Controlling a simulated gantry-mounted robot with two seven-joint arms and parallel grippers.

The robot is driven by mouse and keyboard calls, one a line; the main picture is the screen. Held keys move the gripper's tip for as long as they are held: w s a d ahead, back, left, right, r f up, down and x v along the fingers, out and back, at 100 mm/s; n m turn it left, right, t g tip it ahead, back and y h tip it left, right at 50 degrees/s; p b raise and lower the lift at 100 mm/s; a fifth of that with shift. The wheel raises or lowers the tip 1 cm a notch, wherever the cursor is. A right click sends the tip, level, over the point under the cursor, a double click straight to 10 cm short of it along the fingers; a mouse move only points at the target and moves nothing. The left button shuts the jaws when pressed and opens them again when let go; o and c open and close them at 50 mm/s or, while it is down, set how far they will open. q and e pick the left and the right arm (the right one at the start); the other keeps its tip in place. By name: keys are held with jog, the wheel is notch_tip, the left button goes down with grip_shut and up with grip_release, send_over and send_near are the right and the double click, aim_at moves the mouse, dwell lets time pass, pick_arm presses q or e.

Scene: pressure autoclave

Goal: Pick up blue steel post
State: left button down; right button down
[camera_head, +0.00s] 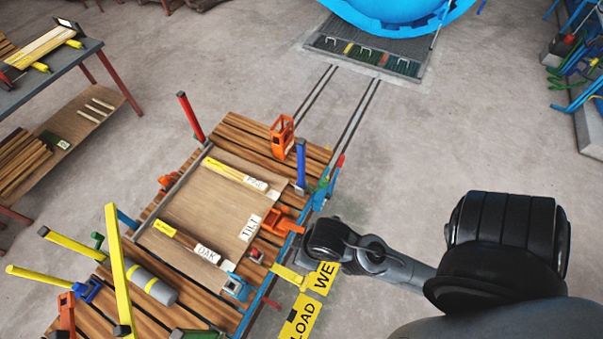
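A blue steel post (301,163) stands upright near the right edge of the wooden cart (245,139). A shorter blue piece (127,219), possibly another post, leans near the left side of the cart. My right arm comes in from the lower right, and its dark end (326,241) hangs near the cart's right edge, below and apart from the upright blue post in the picture. My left gripper is not in view.
The cart carries labelled boards (195,245), orange clamps (282,136), a red post (190,117), yellow bars (118,270) and a grey cylinder (152,285). A workbench (55,75) stands at the upper left. Rails (350,118) lead to a blue vessel (398,12).

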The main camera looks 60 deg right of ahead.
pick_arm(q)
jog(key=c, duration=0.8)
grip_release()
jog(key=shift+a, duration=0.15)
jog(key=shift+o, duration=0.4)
